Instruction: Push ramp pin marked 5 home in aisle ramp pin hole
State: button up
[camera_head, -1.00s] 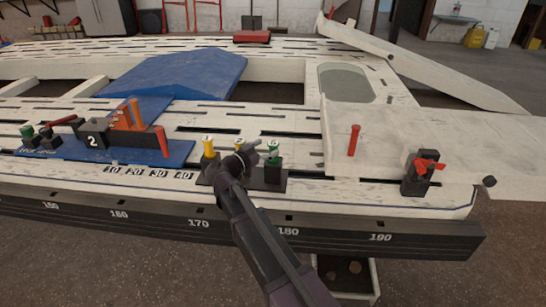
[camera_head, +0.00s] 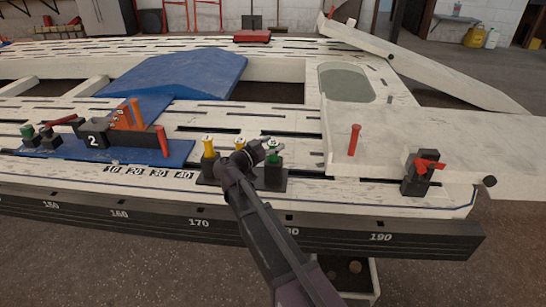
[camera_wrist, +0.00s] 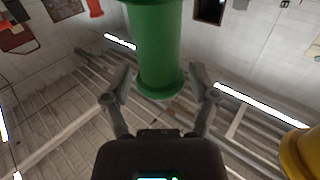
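A green pin with a marked cap (camera_head: 273,152) stands in a dark holder on the white bench; its mark looks like a 5 but is small. My gripper (camera_head: 258,150) is just left of this pin in the head view. In the wrist view the green pin (camera_wrist: 160,50) stands between the fingers of my gripper (camera_wrist: 160,80). The fingers are spread, with narrow gaps seeming to show on both sides. Contact cannot be told. I cannot make out the aisle ramp pin hole.
A yellow pin (camera_head: 208,150) stands left in the holder; another is partly hidden behind my gripper. A blue tray (camera_head: 65,148) lies left.

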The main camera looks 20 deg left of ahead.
grip_shut()
jog(key=shift+r, duration=0.15)
notch_tip(320, 180, up, 10)
jog(key=p, duration=1)
dwell(0.7)
notch_tip(320, 180, up, 6)
jog(key=p, duration=0.6)
jog(key=shift+f, duration=0.25)
jog(key=shift+s, duration=0.1)
